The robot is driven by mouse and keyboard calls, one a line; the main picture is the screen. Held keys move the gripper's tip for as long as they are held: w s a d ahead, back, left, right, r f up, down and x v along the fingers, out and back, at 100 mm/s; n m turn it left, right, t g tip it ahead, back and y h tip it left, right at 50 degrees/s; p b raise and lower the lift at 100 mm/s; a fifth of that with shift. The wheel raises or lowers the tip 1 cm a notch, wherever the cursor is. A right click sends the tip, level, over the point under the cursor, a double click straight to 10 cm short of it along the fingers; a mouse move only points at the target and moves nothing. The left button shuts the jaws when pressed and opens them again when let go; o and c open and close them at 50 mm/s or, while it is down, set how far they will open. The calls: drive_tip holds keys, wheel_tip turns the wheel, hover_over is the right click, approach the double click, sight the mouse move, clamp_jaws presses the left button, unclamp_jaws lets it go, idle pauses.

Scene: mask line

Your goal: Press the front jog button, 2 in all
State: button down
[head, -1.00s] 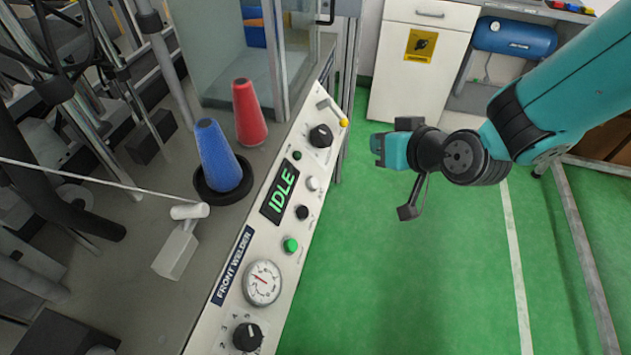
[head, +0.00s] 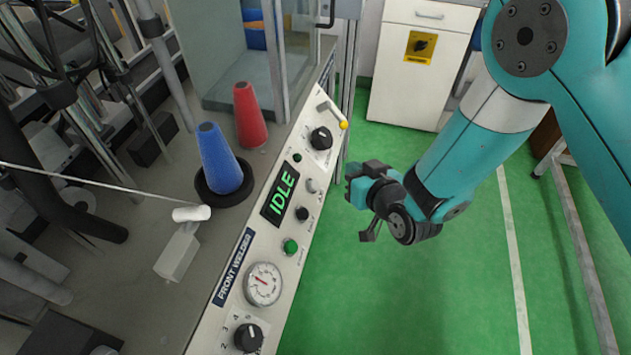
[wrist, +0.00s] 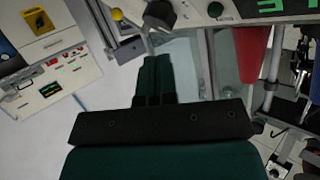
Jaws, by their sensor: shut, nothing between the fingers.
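The FRONT WELDER panel (head: 228,295) slopes along the machine's front edge, and its display (head: 281,194) reads IDLE. Beside the display are a white button (head: 313,185) and a black button (head: 302,213). A larger green button (head: 290,246) sits nearer, above the gauge. Their labels are too small to read, so I cannot tell which is the jog button. My gripper (head: 352,184) is shut and empty, in the air to the right of the panel, apart from it. The wrist view shows its closed fingers (wrist: 154,75) below the panel's black knob (wrist: 159,14).
A yellow-tipped lever (head: 343,124) sticks out at the panel's far end. A blue cone (head: 218,158) and a red cone (head: 249,115) stand on the machine bed behind the panel. A white cabinet (head: 400,90) stands at the back. The green floor right of the panel is clear.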

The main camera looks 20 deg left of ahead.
sight(313, 185)
drive_tip(key=a+f+b, duration=0.4)
drive_tip(key=a+b, duration=0.1)
drive_tip(key=b, duration=0.1)
drive_tip(key=shift+s+a+f, duration=0.15)
drive_tip(key=shift+a+f, duration=0.05)
drive_tip(key=shift+a, duration=0.05)
drive_tip(key=shift+a+f, duration=0.1)
drive_tip(key=shift+f, duration=0.05)
idle(1.8)
drive_tip(key=shift+a+f+b, duration=0.15)
drive_tip(key=shift+a+b, duration=0.05)
drive_tip(key=shift+b, duration=0.4)
drive_tip(key=shift+a+f+b, duration=0.25)
drive_tip(key=shift+a+b, duration=0.1)
drive_tip(key=shift+b, duration=0.1)
idle(0.5)
idle(0.3)
drive_tip(key=shift+d+r+p, duration=0.5)
drive_tip(key=shift+d+r, duration=0.05)
drive_tip(key=shift+d, duration=0.1)
